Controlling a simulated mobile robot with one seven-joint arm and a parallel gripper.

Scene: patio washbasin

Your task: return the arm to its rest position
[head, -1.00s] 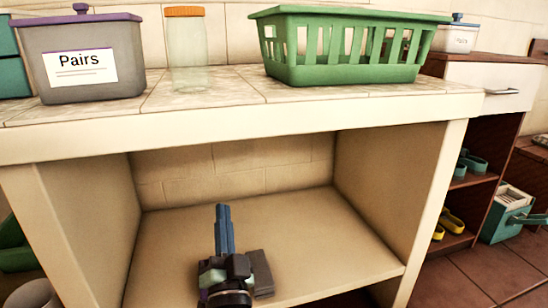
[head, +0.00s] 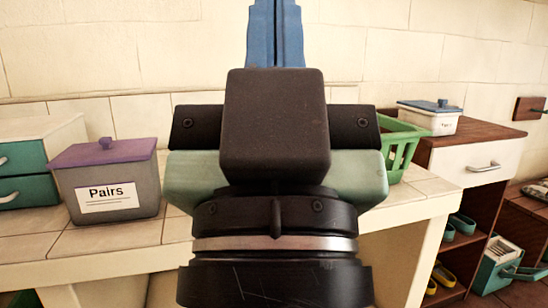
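My gripper (head: 276,32) is raised close in front of the head camera and fills the middle of the view. Its two blue fingers point up and lie side by side with only a thin seam between them, so it looks shut. Their tips are cut off by the top edge. I see nothing held between the fingers. The dark wrist housing hides the middle of the counter and most of the green basket (head: 403,145) behind it.
The tiled counter (head: 110,238) carries a grey "Pairs" box (head: 107,185) with a purple lid and teal drawers (head: 25,190) at left. At right stand a wooden cabinet (head: 462,150) and a white lidded box (head: 429,118). A pale wall is behind.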

